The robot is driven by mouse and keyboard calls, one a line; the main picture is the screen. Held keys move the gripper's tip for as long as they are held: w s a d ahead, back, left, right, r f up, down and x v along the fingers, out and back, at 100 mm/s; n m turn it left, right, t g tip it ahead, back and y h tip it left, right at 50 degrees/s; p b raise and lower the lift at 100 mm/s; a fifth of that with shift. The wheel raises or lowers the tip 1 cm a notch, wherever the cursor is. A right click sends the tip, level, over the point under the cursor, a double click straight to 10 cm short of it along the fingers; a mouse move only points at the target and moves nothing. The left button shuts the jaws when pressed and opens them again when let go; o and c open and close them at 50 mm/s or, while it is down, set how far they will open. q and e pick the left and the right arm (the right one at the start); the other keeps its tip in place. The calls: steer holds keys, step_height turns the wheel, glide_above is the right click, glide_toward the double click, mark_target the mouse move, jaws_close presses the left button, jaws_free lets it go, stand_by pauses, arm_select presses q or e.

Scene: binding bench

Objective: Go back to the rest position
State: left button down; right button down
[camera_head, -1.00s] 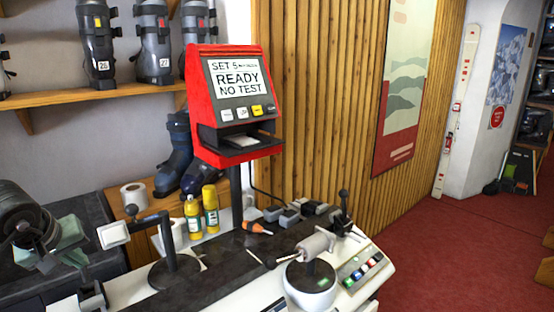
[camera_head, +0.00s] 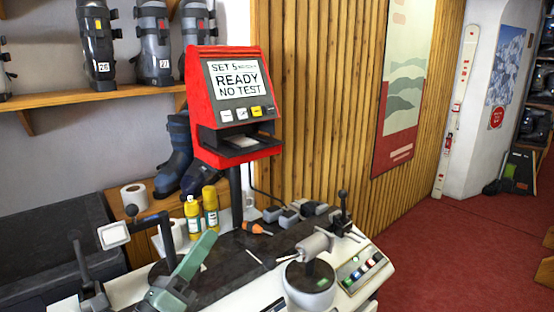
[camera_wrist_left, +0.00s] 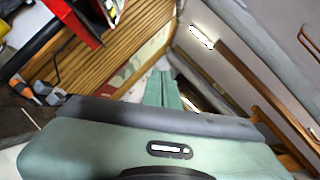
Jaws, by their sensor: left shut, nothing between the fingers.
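My left gripper (camera_head: 211,238) shows in the head view as a slim pale green shape over the left part of the bench. It points up and to the right, and its fingers are together with nothing held. In the left wrist view the green fingers (camera_wrist_left: 162,90) lie side by side, pointing away from the green gripper body. The gripper covers part of the bench behind it in the head view. My right gripper is not in view.
A red tester (camera_head: 232,105) reading "READY NO TEST" stands on a post behind the bench. Two yellow bottles (camera_head: 210,205), a paper roll (camera_head: 134,196) and a grey clamp cylinder (camera_head: 314,245) are near. Ski boots (camera_head: 153,42) line a shelf. Red carpet (camera_head: 440,245) is clear at right.

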arm_select(q)
steer(key=s+a+f+n+g+y, duration=0.3)
steer(key=a+f+n+y, duration=0.3)
steer(key=f+n, duration=0.55)
steer(key=s+a+f+n+g+y, duration=0.3)
steer(key=a+f+n+y, duration=0.3)
steer(key=f+n, duration=0.5)
steer(key=s+d+f+n+g+h, duration=0.1)
steer(key=s+d+f+n+g, duration=0.1)
steer(key=s+f+n+g, duration=0.65)
steer(key=s+d+f+n+g, duration=0.1)
steer(key=s+d+f+g, duration=0.3)
steer(key=s, duration=0.9)
step_height(320, 180, down, 28)
steer(key=s+a, duration=0.1)
steer(key=s+a+f, duration=0.3)
steer(key=s+f, duration=1.2)
steer(key=s, duration=0.1)
steer(key=shift+s+a+f+m, duration=0.15)
steer(key=shift+s+f+m, duration=0.15)
steer(key=shift+s+f, duration=0.1)
